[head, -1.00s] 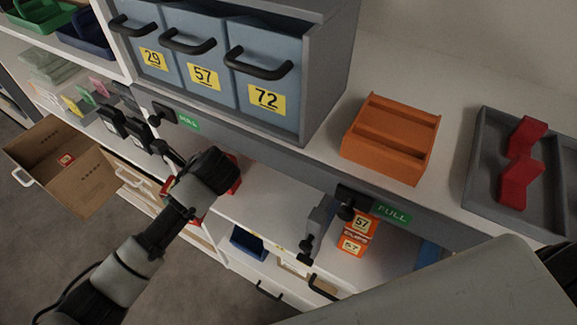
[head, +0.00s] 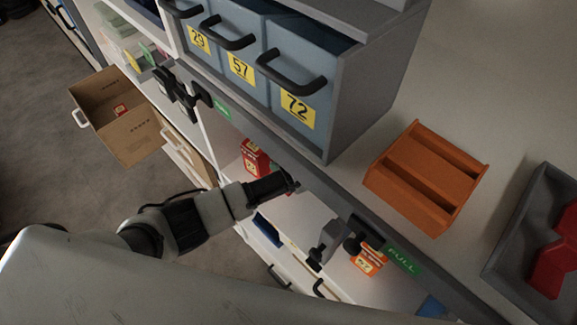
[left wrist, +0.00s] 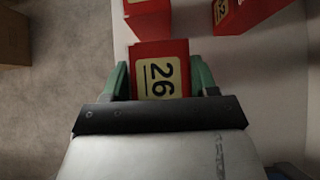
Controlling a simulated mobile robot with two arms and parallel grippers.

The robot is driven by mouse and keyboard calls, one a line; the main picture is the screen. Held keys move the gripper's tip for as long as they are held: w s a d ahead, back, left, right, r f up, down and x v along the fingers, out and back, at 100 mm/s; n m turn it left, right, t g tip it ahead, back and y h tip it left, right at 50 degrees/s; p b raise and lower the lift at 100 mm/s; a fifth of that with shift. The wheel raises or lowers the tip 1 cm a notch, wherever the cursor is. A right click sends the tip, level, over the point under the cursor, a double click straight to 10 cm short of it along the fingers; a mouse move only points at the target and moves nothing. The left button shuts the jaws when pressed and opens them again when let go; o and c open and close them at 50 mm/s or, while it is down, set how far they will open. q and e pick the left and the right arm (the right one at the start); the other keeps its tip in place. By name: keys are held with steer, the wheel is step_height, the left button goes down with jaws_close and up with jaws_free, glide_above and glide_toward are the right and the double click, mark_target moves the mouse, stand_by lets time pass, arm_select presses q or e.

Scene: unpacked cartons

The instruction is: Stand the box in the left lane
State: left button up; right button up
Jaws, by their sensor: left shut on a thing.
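My left gripper (left wrist: 160,82) is shut on a red box (left wrist: 160,65) with a cream label reading 26, held between its green fingers. In the head view my left gripper (head: 285,182) reaches in at the shelf below the worktop, and the held box is hidden there. Two other red boxes show ahead in the left wrist view, one at top left (left wrist: 148,16) and one at top right (left wrist: 245,12). Red boxes (head: 254,158) also show on the lower shelf in the head view. I cannot make out the lane edges. My right gripper is not in view.
An orange two-trough rack (head: 428,175) and a grey tray (head: 520,215) with red pieces stand on the worktop. Blue bins (head: 285,85) stand behind. Orange boxes (head: 368,262) sit on the lower shelf. An open carton (head: 120,115) is at left.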

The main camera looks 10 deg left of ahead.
arm_select(q)
steer(key=shift+s+a+f, duration=0.1)
steer(key=shift+s+f, duration=0.05)
steer(key=shift+f, duration=0.5)
steer(key=shift+s+a+f, duration=0.1)
steer(key=shift+f, duration=0.75)
steer(key=o, duration=1.1)
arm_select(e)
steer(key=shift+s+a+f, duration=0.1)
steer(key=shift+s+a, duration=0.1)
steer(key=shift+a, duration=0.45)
arm_select(q)
steer(key=shift+d, duration=0.1)
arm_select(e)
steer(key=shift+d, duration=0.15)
